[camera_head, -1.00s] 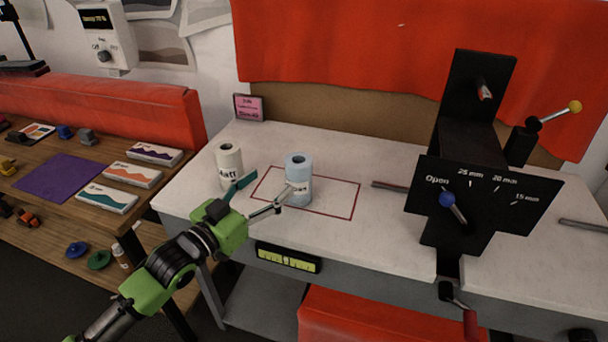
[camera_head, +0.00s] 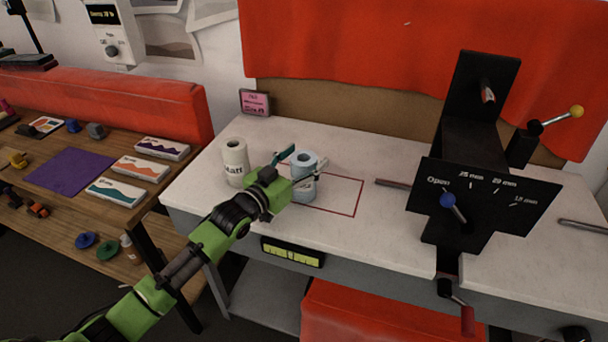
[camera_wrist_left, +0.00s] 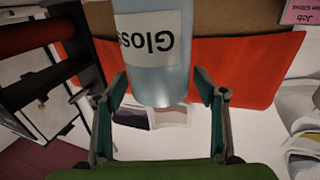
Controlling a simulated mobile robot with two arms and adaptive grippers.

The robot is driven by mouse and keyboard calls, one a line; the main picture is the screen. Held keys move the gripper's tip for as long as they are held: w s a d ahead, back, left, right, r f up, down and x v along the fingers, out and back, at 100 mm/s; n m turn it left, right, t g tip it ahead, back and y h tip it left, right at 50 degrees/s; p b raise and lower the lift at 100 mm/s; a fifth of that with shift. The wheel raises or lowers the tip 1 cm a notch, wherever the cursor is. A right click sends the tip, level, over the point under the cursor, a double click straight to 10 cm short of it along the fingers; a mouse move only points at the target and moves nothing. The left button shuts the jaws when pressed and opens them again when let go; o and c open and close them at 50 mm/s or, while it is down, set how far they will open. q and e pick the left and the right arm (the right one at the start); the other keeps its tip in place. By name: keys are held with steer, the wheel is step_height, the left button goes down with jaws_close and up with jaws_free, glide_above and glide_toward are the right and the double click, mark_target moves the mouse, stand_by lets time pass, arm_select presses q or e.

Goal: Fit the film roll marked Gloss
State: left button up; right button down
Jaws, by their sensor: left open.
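The light blue film roll marked Gloss (camera_head: 305,160) stands on the white table inside the red outline (camera_head: 358,195). In the left wrist view the Gloss roll (camera_wrist_left: 160,60) shows large, its label upside down, between my two finger tips. My left gripper (camera_head: 293,172) is open at the roll, one finger on each side, and hides part of it. It also shows in the left wrist view (camera_wrist_left: 162,92); I cannot tell whether its fingers touch the roll. The cream roll marked Matt (camera_head: 234,163) stands to the left. My right gripper is not in view.
The black press (camera_head: 482,190) has a blue-knobbed lever near "Open", a yellow-knobbed lever and a red-handled crank. A metal rod (camera_head: 390,183) sticks out at its left. A wooden bench (camera_head: 105,215) with small items is at the left. The table's middle is mostly clear.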

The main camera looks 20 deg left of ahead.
arm_select(q)
steer(key=c, duration=1.6)
steer(key=shift+r, duration=0.1)
jaws_close()
steer(key=shift+r, duration=0.1)
